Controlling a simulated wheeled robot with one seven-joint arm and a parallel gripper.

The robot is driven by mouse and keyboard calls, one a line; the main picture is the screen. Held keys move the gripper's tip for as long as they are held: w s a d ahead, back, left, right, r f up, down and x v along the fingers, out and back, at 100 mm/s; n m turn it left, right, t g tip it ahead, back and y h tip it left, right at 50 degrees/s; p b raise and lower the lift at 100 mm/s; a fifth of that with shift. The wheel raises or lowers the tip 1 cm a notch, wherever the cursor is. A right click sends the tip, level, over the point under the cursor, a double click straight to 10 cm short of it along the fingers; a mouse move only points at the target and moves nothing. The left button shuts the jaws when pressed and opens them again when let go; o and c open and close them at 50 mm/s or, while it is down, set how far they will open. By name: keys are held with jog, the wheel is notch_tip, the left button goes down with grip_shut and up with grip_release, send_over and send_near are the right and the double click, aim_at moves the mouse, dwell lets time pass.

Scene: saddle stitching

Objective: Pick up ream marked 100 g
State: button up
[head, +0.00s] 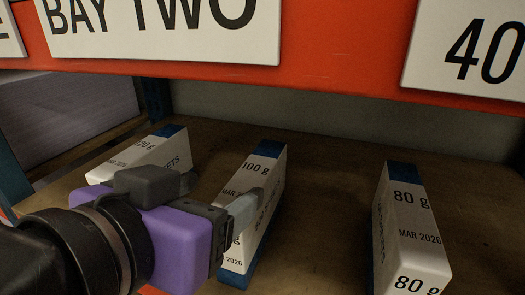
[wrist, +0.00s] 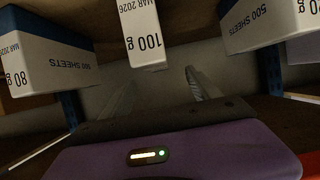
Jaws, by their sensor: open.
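The ream marked 100 g (head: 262,172) stands upright on the shelf in the head view, white with a blue end. My gripper (head: 223,188) is at its front left, and one pale finger covers part of its marked face. The same ream hangs into the top middle of the wrist view (wrist: 143,35), with its print upside down. My gripper (wrist: 161,74) is open there, with a finger to either side of the ream's lower end. I see no contact, and cannot tell whether the fingers reach around it.
The 120 g ream (head: 150,154) stands to the left, partly behind my gripper. The 80 g ream (head: 408,225) stands to the right, with bare shelf (head: 325,220) between. An orange beam (head: 335,45) with a BAY TWO sign (head: 165,25) crosses above.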

aim_at(250, 175)
jog(key=shift+w+d, duration=0.2)
jog(key=shift+w, duration=0.4)
jog(key=shift+p+x, duration=0.35)
jog(key=shift+x, duration=0.5)
jog(key=p+x, duration=0.1)
jog(key=x, duration=0.1)
jog(key=p+x, duration=0.1)
jog(key=x, duration=0.2)
jog(key=shift+s+d, duration=0.15)
jog(key=shift+d, duration=0.25)
jog(key=shift+w+d+f, duration=0.1)
jog(key=shift+w+f, duration=0.15)
jog(key=shift+w, duration=0.05)
grip_shut()
jog(key=shift+r, duration=0.15)
